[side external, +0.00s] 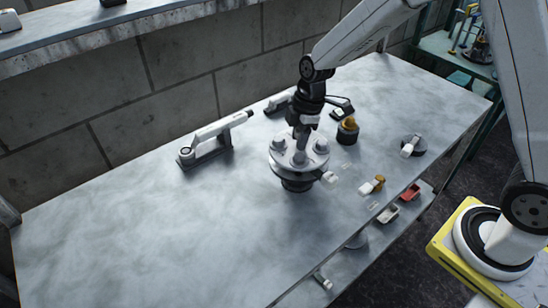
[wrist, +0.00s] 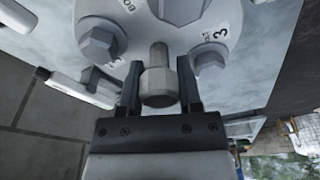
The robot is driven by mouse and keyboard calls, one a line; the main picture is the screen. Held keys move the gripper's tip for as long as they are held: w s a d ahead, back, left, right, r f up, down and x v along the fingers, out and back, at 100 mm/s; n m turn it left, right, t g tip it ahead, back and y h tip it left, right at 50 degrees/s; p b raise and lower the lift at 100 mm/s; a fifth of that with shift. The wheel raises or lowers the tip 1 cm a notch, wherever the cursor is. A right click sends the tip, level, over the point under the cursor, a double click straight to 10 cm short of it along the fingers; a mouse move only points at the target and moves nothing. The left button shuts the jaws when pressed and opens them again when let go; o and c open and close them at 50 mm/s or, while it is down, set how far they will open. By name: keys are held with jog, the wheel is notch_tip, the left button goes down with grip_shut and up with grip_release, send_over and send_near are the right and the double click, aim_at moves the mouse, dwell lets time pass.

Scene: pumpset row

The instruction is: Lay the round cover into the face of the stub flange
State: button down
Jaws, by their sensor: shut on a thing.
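The stub flange (side external: 279,164) stands upright on the bench in the side view, a light grey round plate on a dark base. My gripper (wrist: 160,92) is over the flange, shut on a grey hex-headed bolt (wrist: 158,84) whose shank points toward the face. Whether its tip touches is unclear. My gripper (side external: 300,140) partly hides the flange in the side view. I cannot clearly identify the round cover.
A dark disc (side external: 413,146) with a white piece lies at the right. A black pot (side external: 347,134) with a yellowish top stands behind the flange. A white tool on a stand (side external: 207,145) is at left. Small parts (side external: 373,185) lie near the front edge. The left bench is clear.

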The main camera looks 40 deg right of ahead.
jog(key=shift+f, duration=1.3)
dwell(0.4)
jog(key=shift+c, duration=1.6)
grip_release()
jog(key=shift+o, duration=0.6)
jog(key=shift+f, duration=0.1)
jog(key=shift+s+d+r, duration=0.1)
jog(key=shift+d+r, duration=0.1)
jog(key=shift+r, duration=1.15)
jog(key=shift+s+d+r, duration=0.1)
jog(key=shift+d+r, duration=0.05)
jog(key=shift+r, duration=1.15)
jog(key=shift+d+r, duration=0.2)
jog(key=shift+r, duration=1.15)
